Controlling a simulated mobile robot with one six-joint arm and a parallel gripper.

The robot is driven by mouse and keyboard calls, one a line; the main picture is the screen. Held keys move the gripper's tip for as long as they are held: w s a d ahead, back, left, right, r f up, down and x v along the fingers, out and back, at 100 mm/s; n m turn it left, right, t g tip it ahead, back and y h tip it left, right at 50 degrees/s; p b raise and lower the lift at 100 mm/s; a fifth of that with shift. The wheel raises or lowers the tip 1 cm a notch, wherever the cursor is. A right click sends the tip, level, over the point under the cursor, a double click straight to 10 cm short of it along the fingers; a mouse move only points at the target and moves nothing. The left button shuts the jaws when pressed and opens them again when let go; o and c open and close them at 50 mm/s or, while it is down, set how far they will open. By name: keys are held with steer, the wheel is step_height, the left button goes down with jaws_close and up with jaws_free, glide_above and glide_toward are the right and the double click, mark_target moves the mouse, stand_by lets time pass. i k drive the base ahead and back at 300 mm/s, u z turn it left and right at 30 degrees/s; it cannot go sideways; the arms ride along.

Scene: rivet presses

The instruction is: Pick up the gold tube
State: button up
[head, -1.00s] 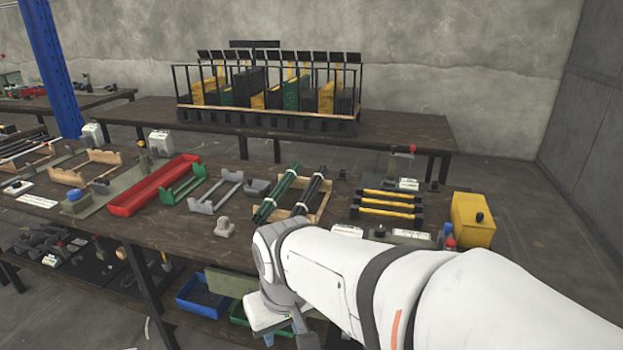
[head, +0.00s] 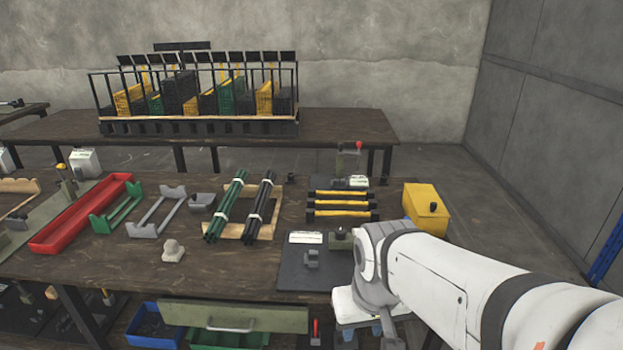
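Three gold tubes (head: 341,205) with black ends lie side by side, roughly level, on the near table (head: 110,258), right of centre. They look the same, and I cannot tell which one the task means. My white arm reaches in from the right. My gripper (head: 363,335) hangs at its end near the bottom edge of the view, in front of the table and nearer to me than the tubes. It is apart from them. Its fingertips are small and partly hidden, so I cannot tell whether it is open.
A bundle of green tubes (head: 226,205) and a bundle of black tubes (head: 261,205) lie on a wooden cradle. A yellow box (head: 426,210) stands right of the gold tubes. A dark plate with a fixture (head: 312,260) lies in front. A red tray (head: 82,214) is at left.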

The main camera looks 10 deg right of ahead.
mark_target(369, 193)
steer(key=u, duration=0.05)
steer(key=i, duration=1)
steer(key=z, duration=0.05)
